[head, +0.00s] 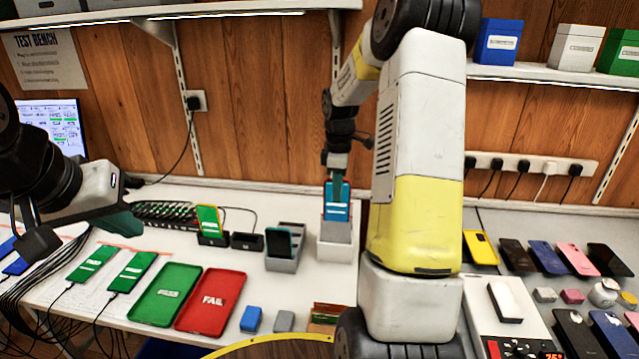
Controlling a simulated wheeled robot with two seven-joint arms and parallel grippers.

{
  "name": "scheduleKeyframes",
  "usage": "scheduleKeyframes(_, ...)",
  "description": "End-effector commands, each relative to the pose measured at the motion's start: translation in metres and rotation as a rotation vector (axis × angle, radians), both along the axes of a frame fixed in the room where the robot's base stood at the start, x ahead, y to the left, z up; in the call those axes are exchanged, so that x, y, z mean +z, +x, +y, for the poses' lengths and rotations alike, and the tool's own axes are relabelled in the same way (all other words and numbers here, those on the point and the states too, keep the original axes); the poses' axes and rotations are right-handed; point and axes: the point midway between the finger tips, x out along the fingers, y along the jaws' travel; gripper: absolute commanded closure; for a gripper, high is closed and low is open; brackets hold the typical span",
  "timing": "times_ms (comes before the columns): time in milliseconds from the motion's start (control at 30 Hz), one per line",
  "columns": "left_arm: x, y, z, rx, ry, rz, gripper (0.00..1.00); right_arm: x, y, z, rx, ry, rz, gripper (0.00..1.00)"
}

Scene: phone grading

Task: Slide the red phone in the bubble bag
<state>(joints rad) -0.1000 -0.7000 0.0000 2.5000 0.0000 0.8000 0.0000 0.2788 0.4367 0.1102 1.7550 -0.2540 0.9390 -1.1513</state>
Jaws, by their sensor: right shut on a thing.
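My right gripper (336,186) is at the back of the bench, shut on the upper part of an upright phone (337,212). The phone shows a blue screen with a white label and a thin reddish edge. Its lower part is at a white, grey-fronted holder (335,246); I cannot tell how deep it sits. No clear bubble bag can be made out; the grey piece in the holder is too small to identify. My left gripper (112,222) is at the left, above the bench, with teal fingers partly hidden; its opening is unclear.
A green tray (166,294) and a red FAIL tray (211,301) lie at the front. Docks with a yellow-edged phone (209,220) and a dark phone (279,243) stand left of the holder. Several phones lie at the right. My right arm covers the middle.

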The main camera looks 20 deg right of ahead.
Motion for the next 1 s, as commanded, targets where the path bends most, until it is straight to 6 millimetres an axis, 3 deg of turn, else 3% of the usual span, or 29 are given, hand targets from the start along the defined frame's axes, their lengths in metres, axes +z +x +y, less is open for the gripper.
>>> scheduleKeyframes(1000,0.0,0.0,0.0,0.0,0.0,0.0,1.0,-0.032,0.0,0.0,0.0,0.0,0.0,1.0)
